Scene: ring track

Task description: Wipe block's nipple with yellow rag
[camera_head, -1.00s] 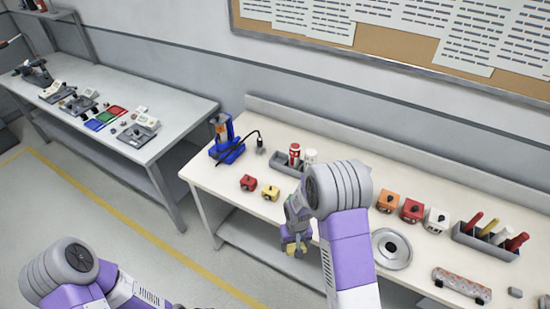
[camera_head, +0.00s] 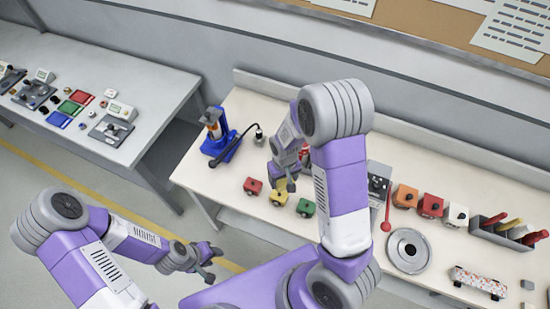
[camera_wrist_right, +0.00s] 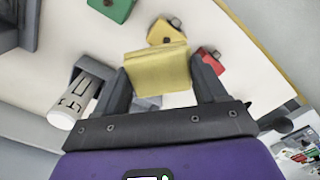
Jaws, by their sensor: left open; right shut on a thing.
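My right gripper (camera_head: 284,180) is shut on the yellow rag (camera_wrist_right: 158,70), which shows as a flat pale-yellow piece between its fingers in the right wrist view. It is over the bench, close to the row of small blocks. These are a red block (camera_head: 253,186), a yellow block (camera_head: 278,198) and a green block (camera_head: 306,207), each with a dark knob on top. In the right wrist view the yellow block (camera_wrist_right: 165,34) is just beyond the rag; I cannot tell whether they touch. My left gripper (camera_head: 208,262) is open and empty, short of the bench's front edge.
A blue device (camera_head: 218,140) with a black cable stands at the bench's back left. To the right are several orange, red and white blocks (camera_head: 431,205), a round metal plate (camera_head: 408,251) and a grey holder (camera_head: 500,235). My right arm hides the bench's middle.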

